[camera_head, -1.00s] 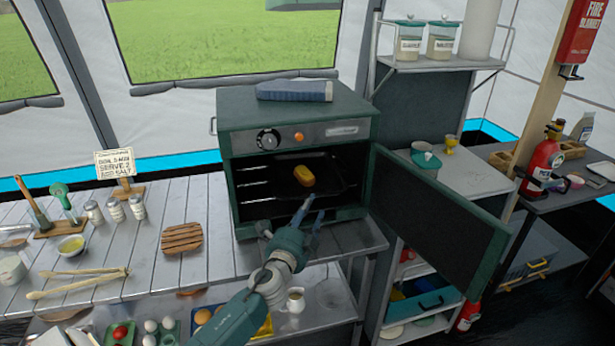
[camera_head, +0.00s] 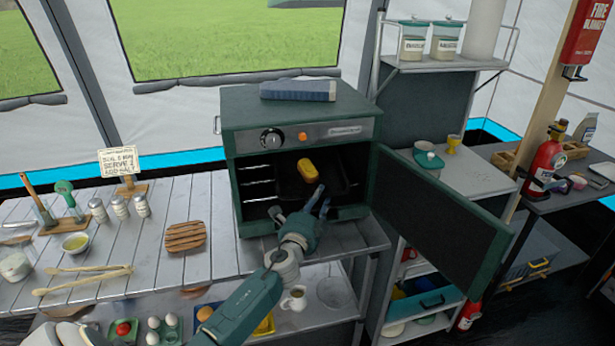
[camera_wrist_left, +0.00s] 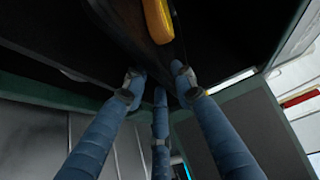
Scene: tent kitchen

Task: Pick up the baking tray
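The baking tray (camera_head: 341,187) is a dark, shallow tray inside the open green oven (camera_head: 232,190). A yellow-orange loaf (camera_head: 308,170) lies on it. My left gripper (camera_head: 300,201) is at the oven mouth, at the tray's near side, with its fingers spread. In the left wrist view, its three blue fingers (camera_wrist_left: 158,80) point toward the dark tray (camera_wrist_left: 125,28) and the loaf (camera_wrist_left: 158,20). The fingertips are apart and close to the tray's edge; contact is hard to tell in the dark interior. My right gripper is out of view.
The oven door (camera_head: 440,215) stands open to the right of my left arm. A wooden trivet (camera_head: 185,236) and tongs (camera_head: 85,278) lie on the slatted table at left. A mug (camera_head: 294,299) stands on the lower shelf.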

